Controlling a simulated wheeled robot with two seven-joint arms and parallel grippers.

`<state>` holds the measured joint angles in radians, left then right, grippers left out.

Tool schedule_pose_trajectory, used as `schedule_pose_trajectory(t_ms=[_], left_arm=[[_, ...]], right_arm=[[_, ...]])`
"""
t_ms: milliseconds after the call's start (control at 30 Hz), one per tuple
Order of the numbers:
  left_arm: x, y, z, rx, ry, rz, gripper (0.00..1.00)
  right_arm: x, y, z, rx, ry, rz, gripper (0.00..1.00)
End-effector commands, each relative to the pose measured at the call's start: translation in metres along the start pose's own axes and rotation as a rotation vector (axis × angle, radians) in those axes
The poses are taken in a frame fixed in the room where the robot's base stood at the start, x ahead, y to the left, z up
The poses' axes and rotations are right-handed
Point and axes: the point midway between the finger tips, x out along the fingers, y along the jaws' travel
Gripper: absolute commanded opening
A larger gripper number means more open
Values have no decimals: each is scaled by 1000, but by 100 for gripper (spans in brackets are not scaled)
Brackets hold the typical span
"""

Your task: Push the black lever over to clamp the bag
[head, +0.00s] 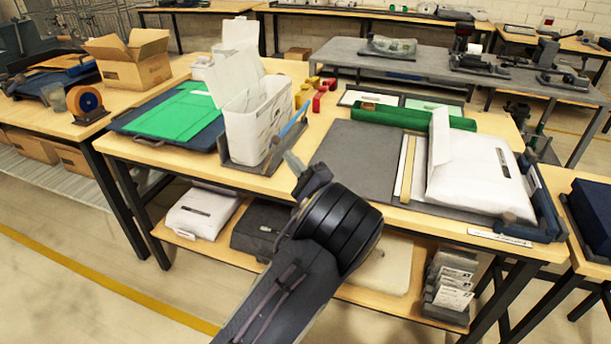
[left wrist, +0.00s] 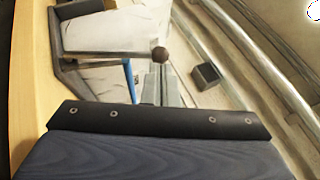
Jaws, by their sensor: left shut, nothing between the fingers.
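A white bag (head: 485,178) lies on the right of the table against a dark blue fixture (head: 545,205). An open white bag (head: 257,118) stands in a grey holder (head: 232,160) with a blue strip (head: 294,123). My left gripper (head: 290,160) is shut and empty, just in front of that holder. In the left wrist view its fingers (left wrist: 161,85) point at a dark round knob (left wrist: 160,54); contact is unclear. My right gripper is out of view.
A green folded cloth (head: 180,112) lies on a dark board at the left. Red and yellow pieces (head: 318,100) and a green roll (head: 400,116) lie behind. A grey mat (head: 345,160) lies flat mid-table. The shelf below holds packed bags (head: 203,211).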

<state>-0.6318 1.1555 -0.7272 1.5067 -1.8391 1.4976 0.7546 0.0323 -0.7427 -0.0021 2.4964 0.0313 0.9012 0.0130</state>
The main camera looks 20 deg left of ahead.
Motion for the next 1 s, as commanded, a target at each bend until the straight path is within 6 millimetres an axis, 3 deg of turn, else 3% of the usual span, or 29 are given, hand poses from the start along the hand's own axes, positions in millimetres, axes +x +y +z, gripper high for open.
schedule_pose_trajectory(t_ms=[233,767,1000], left_arm=[[26,0,0,1,-1,-1,0],[30,-1,1,-6,0,10,0],[42,-5,8,-51,-2,95,0]], right_arm=[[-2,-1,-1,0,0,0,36],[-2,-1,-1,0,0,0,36],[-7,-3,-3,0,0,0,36]])
